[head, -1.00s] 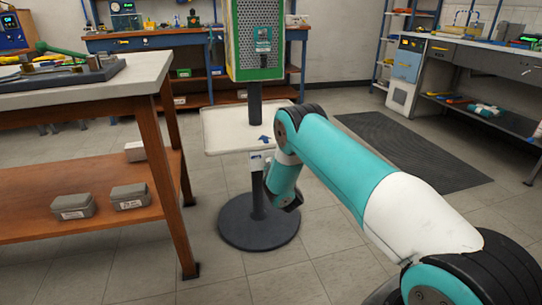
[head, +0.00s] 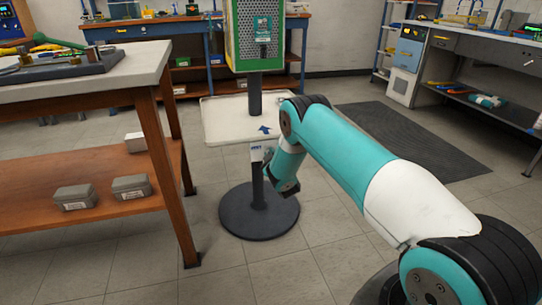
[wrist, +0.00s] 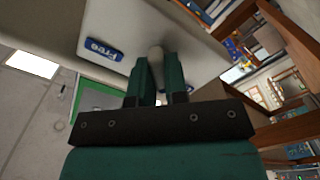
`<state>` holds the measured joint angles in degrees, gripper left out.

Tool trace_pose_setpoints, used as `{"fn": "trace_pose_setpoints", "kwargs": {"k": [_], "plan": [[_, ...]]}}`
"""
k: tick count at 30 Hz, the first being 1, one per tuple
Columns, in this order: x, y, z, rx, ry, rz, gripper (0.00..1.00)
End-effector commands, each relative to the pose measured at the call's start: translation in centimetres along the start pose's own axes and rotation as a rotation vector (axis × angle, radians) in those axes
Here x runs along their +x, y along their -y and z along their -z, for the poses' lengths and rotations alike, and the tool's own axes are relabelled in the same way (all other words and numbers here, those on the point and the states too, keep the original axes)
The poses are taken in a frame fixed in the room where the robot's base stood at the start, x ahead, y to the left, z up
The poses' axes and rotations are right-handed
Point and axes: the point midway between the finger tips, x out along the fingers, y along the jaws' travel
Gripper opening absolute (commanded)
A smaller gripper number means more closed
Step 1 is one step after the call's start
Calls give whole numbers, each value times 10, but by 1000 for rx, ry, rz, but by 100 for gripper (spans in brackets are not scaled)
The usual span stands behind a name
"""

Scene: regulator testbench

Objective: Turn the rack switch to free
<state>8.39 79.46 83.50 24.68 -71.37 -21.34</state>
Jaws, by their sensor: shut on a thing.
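The rack switch (wrist: 155,51) shows in the wrist view as a small pale grey lever on a light panel. My gripper (wrist: 157,66) has its two teal fingers closed around it, one on each side. A blue label reading "Free" (wrist: 103,49) is left of the lever. In the head view the stand with a white tray (head: 214,128) is behind my arm's end, and the switch and fingertips cannot be made out there.
A wooden workbench (head: 100,94) with grey boxes on its lower shelf stands left. The stand's round dark base (head: 240,222) is on the floor. A green-framed perforated panel (head: 238,35) rises above the tray. A dark mat (head: 415,145) lies on the floor at right.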

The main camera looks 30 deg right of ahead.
Motion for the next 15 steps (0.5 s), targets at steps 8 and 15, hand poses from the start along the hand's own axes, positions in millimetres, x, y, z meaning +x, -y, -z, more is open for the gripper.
{"fn": "trace_pose_setpoints", "kwargs": {"k": [8,15], "plan": [[0,1,0,70,0,1,0],[0,1,-1,241,-1,1,0]]}}
